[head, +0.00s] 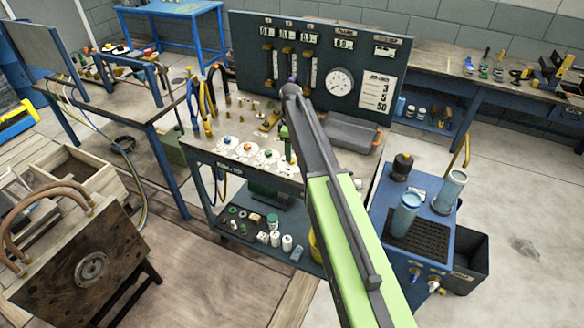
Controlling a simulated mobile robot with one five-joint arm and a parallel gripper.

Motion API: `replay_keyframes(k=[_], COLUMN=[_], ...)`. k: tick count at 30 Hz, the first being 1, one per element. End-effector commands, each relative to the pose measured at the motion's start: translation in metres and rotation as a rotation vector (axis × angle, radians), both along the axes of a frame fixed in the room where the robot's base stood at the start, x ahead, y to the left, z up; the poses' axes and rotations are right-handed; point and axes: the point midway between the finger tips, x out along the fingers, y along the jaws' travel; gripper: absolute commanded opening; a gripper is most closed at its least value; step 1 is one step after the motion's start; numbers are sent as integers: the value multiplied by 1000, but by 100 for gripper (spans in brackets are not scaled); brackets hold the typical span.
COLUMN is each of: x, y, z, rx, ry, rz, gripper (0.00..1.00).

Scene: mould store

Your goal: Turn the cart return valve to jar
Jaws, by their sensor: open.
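The cart (250,176) stands in the middle, with a dark gauge panel at its back. On its top is a row of white round valve plates with small coloured handles: a blue one (226,140), an orange one (246,146) and a green one (267,154). Another plate is partly behind my arm. Their labels are too small to read, so I cannot tell which is the return valve or where its handle points.
The gauge panel (360,58) carries flow tubes and a round dial. Two bluish jars (407,214) stand on a blue unit at right. Floor is clear further right.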

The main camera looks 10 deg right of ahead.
Motion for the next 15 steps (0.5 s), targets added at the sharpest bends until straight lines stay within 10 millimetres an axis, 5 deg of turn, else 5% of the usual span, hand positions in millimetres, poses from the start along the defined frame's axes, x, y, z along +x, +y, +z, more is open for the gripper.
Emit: replay_keyframes(k=[1,4,15], x=[0,0,0], y=[0,0,-1], z=[-21,-33,-35], rx=[0,0,0], ry=[0,0,0], rz=[0,0,-1], gripper=[51,51,49])
